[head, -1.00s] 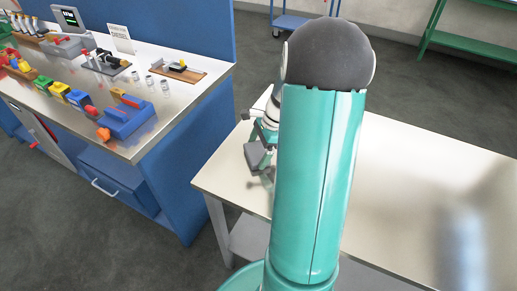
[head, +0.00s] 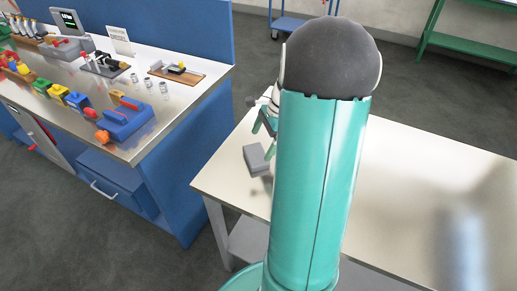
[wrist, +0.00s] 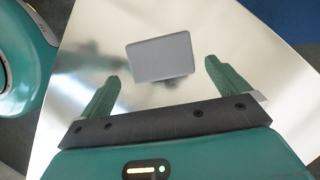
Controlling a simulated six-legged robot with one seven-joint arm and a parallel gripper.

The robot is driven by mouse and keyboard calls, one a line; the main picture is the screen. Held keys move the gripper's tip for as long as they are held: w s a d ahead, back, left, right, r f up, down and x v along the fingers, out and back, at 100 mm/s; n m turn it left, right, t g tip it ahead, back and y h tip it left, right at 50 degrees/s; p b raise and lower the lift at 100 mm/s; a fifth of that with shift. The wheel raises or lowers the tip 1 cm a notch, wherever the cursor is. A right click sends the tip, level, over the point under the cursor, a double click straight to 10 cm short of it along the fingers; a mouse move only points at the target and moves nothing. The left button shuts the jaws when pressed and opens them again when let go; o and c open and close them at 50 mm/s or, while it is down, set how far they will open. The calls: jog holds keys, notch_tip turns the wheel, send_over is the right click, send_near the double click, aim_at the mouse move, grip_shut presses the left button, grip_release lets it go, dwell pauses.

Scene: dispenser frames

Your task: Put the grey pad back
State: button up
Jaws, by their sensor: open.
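The grey pad (head: 256,157) shows as a small grey block over the left part of the cream table (head: 405,175), left of my arm. In the wrist view the grey pad (wrist: 160,58) lies ahead of and between my two green fingertips, with a gap on each side. My gripper (wrist: 161,72) is open and empty. In the head view my gripper (head: 264,122) shows just above the pad, partly hidden behind my arm. A dark patch shows just below the pad; I cannot tell whether it is a shadow or a reflection.
A blue workbench (head: 160,110) with a steel top stands at the left, holding several coloured blocks and fixtures, including a blue fixture (head: 125,120) near its front edge. A floor gap separates it from the table. A green shelf (head: 470,45) stands at the back right.

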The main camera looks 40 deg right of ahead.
jog(key=v, duration=0.7)
notch_tip(320, 180, up, 4)
jog(key=n+h, duration=0.1)
jog(key=n, duration=0.3)
send_over(251, 161)
jog(key=a+r+n+h, duration=0.25)
jog(key=a+n, duration=0.35)
jog(key=a, duration=0.3)
jog(key=s+a+r+n+t, duration=0.1)
jog(key=s+a+n+t, duration=0.1)
jog(key=s+a+n, duration=0.2)
jog(key=s+a+r+n+t, duration=0.1)
jog(key=s+a+r+n, duration=0.1)
jog(key=s+a+n, duration=0.3)
jog(key=a+n, duration=0.4)
jog(key=a, duration=0.1)
jog(key=shift+s+a+t, duration=0.3)
jog(key=shift+a+t, duration=0.1)
jog(key=shift+r+h, duration=0.1)
jog(key=shift+h, duration=0.15)
